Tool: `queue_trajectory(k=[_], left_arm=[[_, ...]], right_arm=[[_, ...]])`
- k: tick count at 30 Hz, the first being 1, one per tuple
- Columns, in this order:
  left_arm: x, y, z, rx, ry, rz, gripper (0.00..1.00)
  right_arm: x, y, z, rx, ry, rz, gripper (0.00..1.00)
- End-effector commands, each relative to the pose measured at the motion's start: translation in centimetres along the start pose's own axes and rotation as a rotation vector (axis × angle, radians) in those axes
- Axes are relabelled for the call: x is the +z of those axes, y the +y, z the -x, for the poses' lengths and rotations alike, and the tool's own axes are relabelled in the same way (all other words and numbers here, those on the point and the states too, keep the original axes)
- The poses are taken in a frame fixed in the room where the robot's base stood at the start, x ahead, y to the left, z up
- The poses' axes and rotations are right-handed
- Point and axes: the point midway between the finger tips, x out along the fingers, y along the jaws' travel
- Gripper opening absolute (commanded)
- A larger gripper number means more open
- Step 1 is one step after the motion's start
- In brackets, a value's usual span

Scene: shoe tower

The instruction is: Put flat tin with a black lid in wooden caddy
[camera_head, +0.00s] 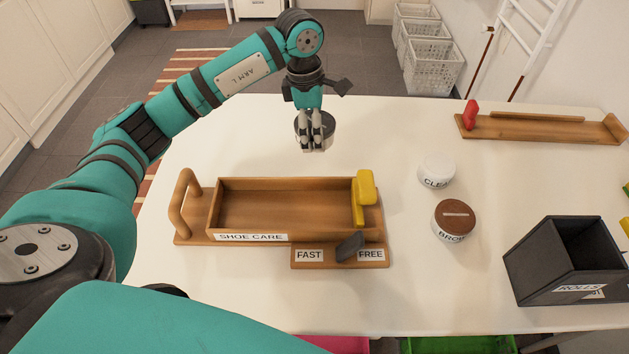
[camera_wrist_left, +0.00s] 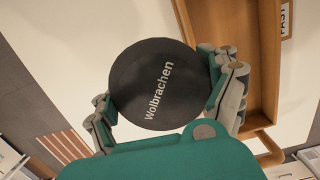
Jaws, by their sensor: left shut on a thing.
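My left gripper (camera_head: 315,143) is shut on the flat tin with a black lid (camera_head: 301,128), held just beyond the back edge of the wooden caddy. In the left wrist view the tin's round black lid (camera_wrist_left: 153,84), marked "Wolbrachen", sits between the fingers (camera_wrist_left: 165,100). The wooden caddy (camera_head: 197,238), labelled "SHOE CARE", has an empty tray, a loop handle at its left and a yellow clamp-like piece (camera_head: 363,197) at its right end. A dark lever (camera_head: 349,246) stands between its "FAST" and "FREE" labels, leaning towards "FREE". My right gripper is not in view.
A white-lidded tin (camera_head: 437,173) and a brown-lidded tin (camera_head: 454,222) stand right of the caddy. A wooden rack with a red piece (camera_head: 545,130) lies at the back right. White table shows between them.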

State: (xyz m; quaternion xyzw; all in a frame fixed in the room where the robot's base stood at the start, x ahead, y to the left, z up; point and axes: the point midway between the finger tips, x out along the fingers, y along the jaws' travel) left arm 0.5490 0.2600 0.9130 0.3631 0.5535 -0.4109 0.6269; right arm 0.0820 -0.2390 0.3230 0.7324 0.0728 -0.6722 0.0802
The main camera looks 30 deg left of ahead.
Motion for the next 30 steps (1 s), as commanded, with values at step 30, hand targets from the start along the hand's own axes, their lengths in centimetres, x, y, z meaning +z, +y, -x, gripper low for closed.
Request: queue_trajectory(k=[30], left_arm=[[-4.1,4.1,-9.8,0.079,0.002,0.647,0.43]], right_arm=[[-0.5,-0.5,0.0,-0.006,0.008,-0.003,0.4]])
